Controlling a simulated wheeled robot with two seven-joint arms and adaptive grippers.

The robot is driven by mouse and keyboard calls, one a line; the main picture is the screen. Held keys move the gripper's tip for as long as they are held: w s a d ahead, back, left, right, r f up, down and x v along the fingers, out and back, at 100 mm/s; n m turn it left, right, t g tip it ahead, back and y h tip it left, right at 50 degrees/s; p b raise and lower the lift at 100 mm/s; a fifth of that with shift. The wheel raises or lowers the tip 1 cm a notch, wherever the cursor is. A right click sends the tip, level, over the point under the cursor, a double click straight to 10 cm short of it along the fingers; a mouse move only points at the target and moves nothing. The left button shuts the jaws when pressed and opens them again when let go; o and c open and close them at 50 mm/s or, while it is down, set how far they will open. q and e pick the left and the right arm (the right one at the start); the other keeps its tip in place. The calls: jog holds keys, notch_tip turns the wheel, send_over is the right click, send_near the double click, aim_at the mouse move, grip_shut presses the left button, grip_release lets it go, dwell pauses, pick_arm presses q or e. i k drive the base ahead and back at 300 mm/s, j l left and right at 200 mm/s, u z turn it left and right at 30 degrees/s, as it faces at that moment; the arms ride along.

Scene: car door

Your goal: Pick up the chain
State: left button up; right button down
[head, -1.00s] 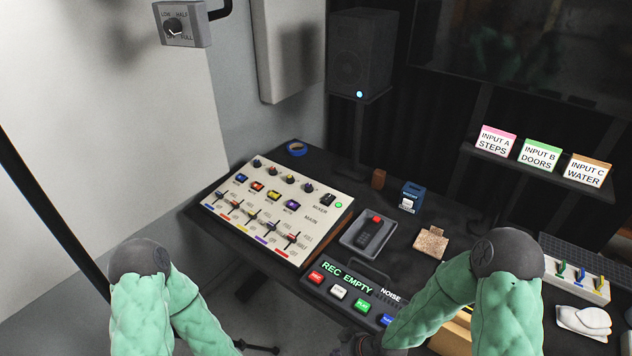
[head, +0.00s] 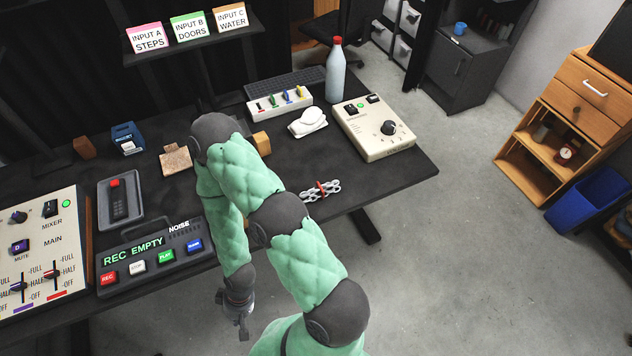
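A short metal chain (head: 322,191) with a red piece across it lies on the dark desk (head: 390,185) near its front edge, right of my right arm. My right gripper (head: 243,328) hangs low in front of the desk, below the recorder, apart from the chain. It is small and seen from above, so I cannot tell whether its fingers are open or shut. My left gripper is out of view.
The recorder box (head: 155,255) and mixer (head: 40,245) stand at left. A knob box (head: 375,127), a white bottle (head: 335,75), a white object (head: 308,121) and a small switch box (head: 278,105) stand behind the chain. Desk around the chain is clear.

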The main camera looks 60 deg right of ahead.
aim_at(319, 188)
jog(key=k+l+z, duration=0.2)
jog(key=z, duration=0.2)
jog(key=k+l+z, duration=0.15)
jog(key=l+z, duration=0.2)
jog(key=z, duration=0.95)
jog(key=u, duration=0.1)
